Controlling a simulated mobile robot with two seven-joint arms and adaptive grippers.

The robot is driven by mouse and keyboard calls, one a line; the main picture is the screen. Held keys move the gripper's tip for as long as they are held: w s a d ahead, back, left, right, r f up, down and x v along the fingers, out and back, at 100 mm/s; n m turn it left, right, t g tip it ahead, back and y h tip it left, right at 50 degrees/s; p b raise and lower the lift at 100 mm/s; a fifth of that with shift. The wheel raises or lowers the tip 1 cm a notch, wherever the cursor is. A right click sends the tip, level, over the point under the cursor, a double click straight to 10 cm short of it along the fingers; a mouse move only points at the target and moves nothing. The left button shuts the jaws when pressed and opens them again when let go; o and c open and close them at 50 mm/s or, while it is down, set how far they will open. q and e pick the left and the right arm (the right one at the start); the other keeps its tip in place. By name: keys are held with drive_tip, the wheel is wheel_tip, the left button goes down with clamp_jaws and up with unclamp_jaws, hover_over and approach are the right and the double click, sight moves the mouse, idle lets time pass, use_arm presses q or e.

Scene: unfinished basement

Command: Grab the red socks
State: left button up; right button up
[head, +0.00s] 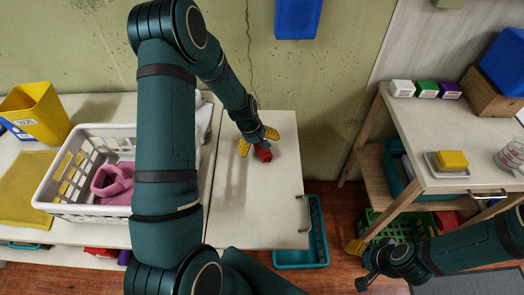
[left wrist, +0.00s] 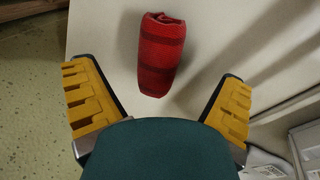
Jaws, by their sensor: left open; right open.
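The red socks (head: 263,153), a rolled bundle with darker bands, lie on the white cabinet top (head: 262,205). In the left wrist view the socks (left wrist: 161,55) show upright in the picture, with their lower end between my fingertips. My left gripper (head: 257,140) is open over the socks, its yellow fingers to either side. In the left wrist view both fingers of the left gripper (left wrist: 157,80) stand clear of the socks, with gaps on each side. My right gripper (head: 358,256) is low over the floor at the lower right, open and far from the socks; only part of it shows.
A white basket (head: 70,208) with a pink item stands left of my left arm, near a yellow bin (head: 36,108). A teal crate (head: 303,262) is on the floor right of the cabinet. A shelf table (head: 430,125) with small boxes stands at the right.

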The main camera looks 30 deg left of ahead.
sight(262, 150)
use_arm(q)
drive_tip(key=x, duration=0.3)
drive_tip(key=shift+f, duration=0.25)
drive_tip(key=c, duration=1.3)
